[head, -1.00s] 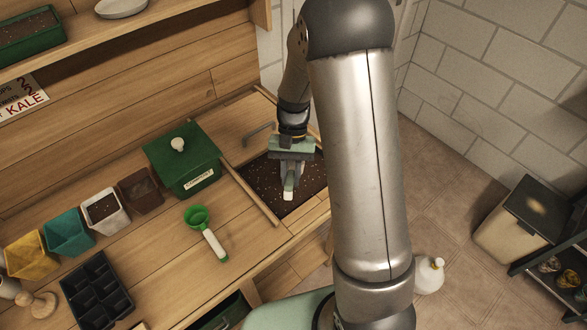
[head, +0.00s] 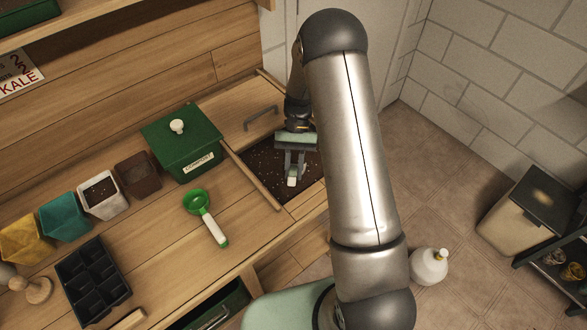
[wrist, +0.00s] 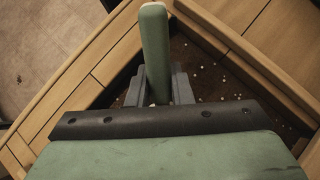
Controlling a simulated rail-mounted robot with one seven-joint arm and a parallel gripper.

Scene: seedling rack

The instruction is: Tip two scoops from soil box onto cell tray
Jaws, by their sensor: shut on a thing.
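The soil box (head: 252,182) is a wood-rimmed recess in the bench holding dark soil with white specks. My gripper (head: 291,168) is over the soil, pointing down. It is shut on the handle of a scoop (head: 292,182), whose pale end shows in the head view. In the wrist view the green handle (wrist: 154,45) stands between the dark jaws (wrist: 158,88). The scoop's bowl is hidden, so I cannot tell whether it holds soil. The black cell tray (head: 92,283) lies on the bench at lower left, its cells looking dark.
A green sieve-like tool with a white handle (head: 206,218) lies between tray and soil box. A lidded green compost box (head: 182,152) stands behind it. Yellow, teal, white and brown pots (head: 102,197) line the bench left. An open drawer (head: 215,308) is at the front.

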